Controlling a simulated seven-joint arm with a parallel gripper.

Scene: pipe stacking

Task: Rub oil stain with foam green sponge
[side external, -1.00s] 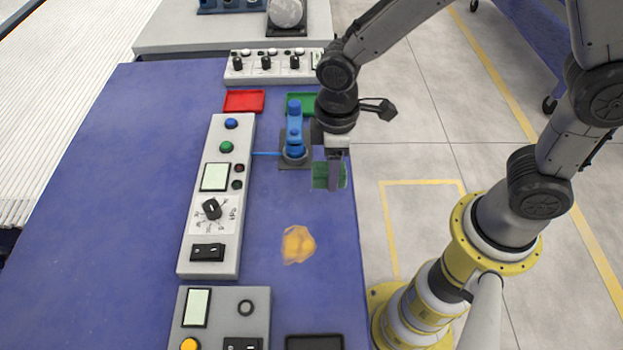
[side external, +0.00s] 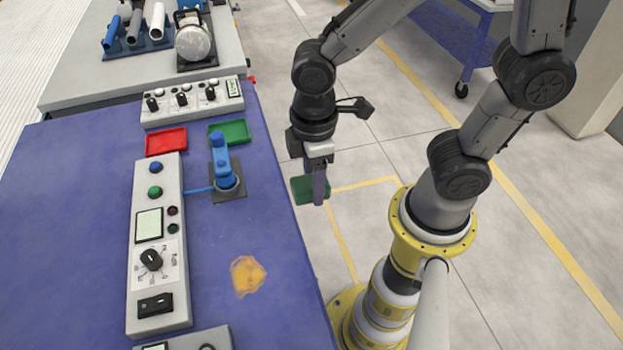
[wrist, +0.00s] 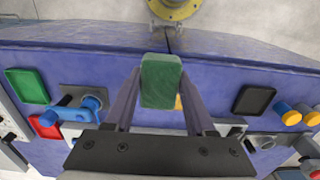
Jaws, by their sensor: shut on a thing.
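The green foam sponge (side external: 306,189) is held in my gripper (side external: 318,192), which is shut on it. In the side view the sponge appears just past the table's right edge, raised in the air. In the wrist view the sponge (wrist: 160,82) sits between my two finger tips (wrist: 160,85). The oil stain (side external: 247,275) is a yellow-orange patch on the blue table, below and left of the sponge in the side view. In the wrist view the sponge hides most of the stain (wrist: 178,103). The sponge is apart from the stain.
A blue valve (side external: 223,168) on a dark base stands left of my gripper. Red (side external: 166,141) and green (side external: 230,132) trays lie behind it. A long control panel (side external: 157,245) stands left of the stain. The table around the stain is clear.

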